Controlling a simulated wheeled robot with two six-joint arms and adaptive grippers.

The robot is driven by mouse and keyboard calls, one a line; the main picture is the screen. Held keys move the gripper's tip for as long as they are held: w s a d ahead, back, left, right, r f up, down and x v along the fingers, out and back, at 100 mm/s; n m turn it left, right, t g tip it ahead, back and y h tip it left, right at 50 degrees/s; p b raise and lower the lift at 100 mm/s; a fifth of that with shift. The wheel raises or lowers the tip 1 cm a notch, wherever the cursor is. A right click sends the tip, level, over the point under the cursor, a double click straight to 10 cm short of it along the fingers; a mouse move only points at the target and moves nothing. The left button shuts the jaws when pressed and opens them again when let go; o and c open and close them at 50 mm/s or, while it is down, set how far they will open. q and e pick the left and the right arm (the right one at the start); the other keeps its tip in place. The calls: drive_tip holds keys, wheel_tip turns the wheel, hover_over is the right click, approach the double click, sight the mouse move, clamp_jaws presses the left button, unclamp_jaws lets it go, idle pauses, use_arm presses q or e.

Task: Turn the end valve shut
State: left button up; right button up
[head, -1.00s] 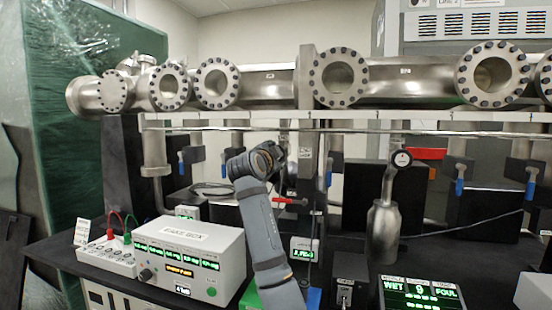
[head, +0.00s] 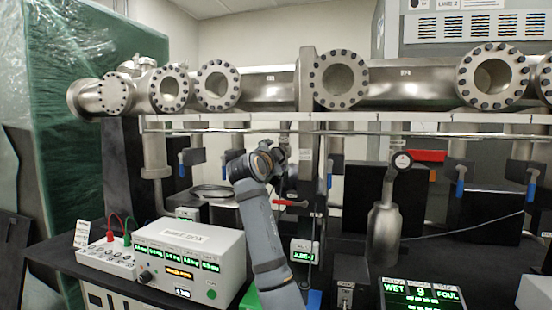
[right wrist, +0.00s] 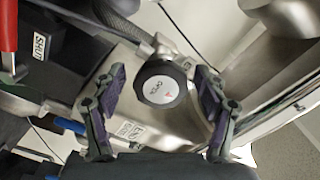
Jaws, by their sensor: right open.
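The end valve knob (right wrist: 160,88) is round and black, with a white face that reads OPEN beside a red mark. It sits on a metal body in the middle of the right wrist view. A label (right wrist: 130,130) that seems to read END is just below it. My right gripper (right wrist: 160,72) is open, with one purple-padded finger on each side of the knob. I cannot tell whether the fingers touch it. In the head view my right gripper (head: 275,157) is small and dark under the pipe row, and the knob cannot be made out there. My left gripper is not in view.
A red handle (right wrist: 8,28) and a SHUT label (right wrist: 40,44) are at the left of the wrist view. A flanged pipe row (head: 405,80) runs above my arm. A metal bottle with a gauge (head: 384,225) stands right, and a grey readout box (head: 190,258) stands left.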

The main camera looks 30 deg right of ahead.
drive_tip(key=v, duration=1.2)
